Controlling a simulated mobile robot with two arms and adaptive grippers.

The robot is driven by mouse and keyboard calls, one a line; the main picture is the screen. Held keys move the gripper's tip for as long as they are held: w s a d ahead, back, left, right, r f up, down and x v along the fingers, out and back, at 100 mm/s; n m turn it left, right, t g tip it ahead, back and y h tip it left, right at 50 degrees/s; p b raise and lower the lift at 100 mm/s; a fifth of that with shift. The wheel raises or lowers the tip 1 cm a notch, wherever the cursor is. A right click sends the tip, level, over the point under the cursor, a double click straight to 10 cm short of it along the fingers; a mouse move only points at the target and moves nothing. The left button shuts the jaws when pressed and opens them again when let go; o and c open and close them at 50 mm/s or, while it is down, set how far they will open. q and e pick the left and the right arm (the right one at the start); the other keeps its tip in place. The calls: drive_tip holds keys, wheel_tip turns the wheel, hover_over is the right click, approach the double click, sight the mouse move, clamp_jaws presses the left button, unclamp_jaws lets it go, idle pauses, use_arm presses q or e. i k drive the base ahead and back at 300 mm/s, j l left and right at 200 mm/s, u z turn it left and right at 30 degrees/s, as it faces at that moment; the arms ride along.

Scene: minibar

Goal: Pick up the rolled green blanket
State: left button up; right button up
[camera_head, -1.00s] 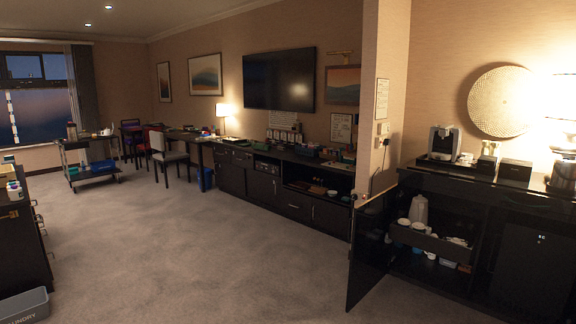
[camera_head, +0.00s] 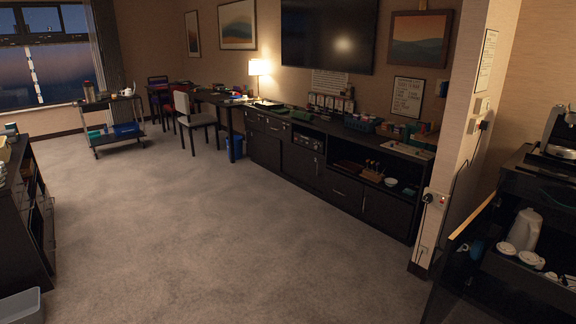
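I cannot make out a rolled green blanket with certainty. A small dark green item (camera_head: 301,115) lies on top of the long black sideboard (camera_head: 285,161), below the wall-mounted TV. It is too small and dim to tell what it is. Neither of my grippers shows in the head view.
Open grey carpet (camera_head: 210,230) fills the middle. A dark cabinet (camera_head: 25,215) and grey bin (camera_head: 22,306) stand at left. A trolley (camera_head: 112,130) and white chair (camera_head: 196,116) stand farther back. An open black cabinet door (camera_head: 452,262) juts out at right.

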sight(300, 114)
drive_tip(key=i, duration=6.6)
